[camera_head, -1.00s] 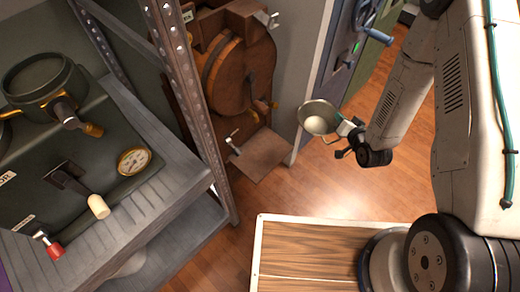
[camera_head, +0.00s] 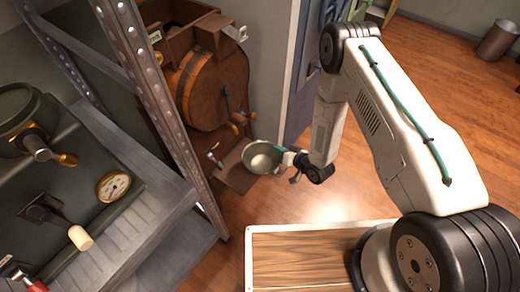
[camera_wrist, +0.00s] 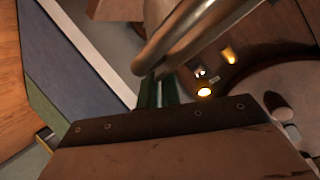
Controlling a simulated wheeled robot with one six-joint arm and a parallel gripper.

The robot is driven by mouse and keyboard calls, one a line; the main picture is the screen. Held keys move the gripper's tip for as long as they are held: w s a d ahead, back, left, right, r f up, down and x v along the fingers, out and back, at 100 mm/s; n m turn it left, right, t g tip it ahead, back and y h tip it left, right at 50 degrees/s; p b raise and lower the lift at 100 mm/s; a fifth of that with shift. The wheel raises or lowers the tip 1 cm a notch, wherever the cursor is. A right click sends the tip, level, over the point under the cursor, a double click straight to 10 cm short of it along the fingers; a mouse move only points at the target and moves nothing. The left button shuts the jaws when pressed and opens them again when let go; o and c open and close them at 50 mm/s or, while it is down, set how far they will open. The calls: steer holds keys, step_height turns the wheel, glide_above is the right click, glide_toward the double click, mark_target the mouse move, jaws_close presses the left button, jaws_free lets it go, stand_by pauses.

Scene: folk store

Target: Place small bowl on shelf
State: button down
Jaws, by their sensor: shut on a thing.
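A small grey metal bowl (camera_head: 262,161) is held in the air at the end of my arm, in the middle of the head view. My gripper (camera_head: 284,154) is shut on the bowl's right side. In the wrist view the dark fingers of my gripper (camera_wrist: 157,94) meet the bowl's shiny rim (camera_wrist: 188,42); most of the bowl is out of that frame. A grey metal shelf unit (camera_head: 165,215) with perforated posts stands at the left of the head view, apart from the bowl. The bowl looks empty.
A dark green machine with a gauge (camera_head: 113,186) fills much of the shelf's visible upper level. A wooden barrel device (camera_head: 212,85) with taps stands behind the bowl. A shelf post (camera_head: 150,90) rises between machine and barrel. Open wooden floor (camera_head: 440,75) lies to the right.

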mark_target(277, 157)
steer(key=w+a, duration=0.1)
steer(key=a, duration=0.1)
steer(key=w+a, duration=0.4)
steer(key=shift+a, duration=0.35)
steer(key=shift+w+a+f, duration=0.1)
steer(key=shift+w+f, duration=0.05)
steer(key=shift+f, duration=0.4)
steer(key=shift+w+a+f, duration=0.1)
steer(key=shift+f, duration=0.4)
step_height(277, 157, down, 4)
steer(key=shift+f, duration=0.25)
steer(key=shift+w+a+f, duration=0.15)
steer(key=shift+f, duration=0.05)
steer(key=shift+f, duration=0.1)
steer(key=c, duration=1.6)
jaws_free()
steer(key=v, duration=1.2)
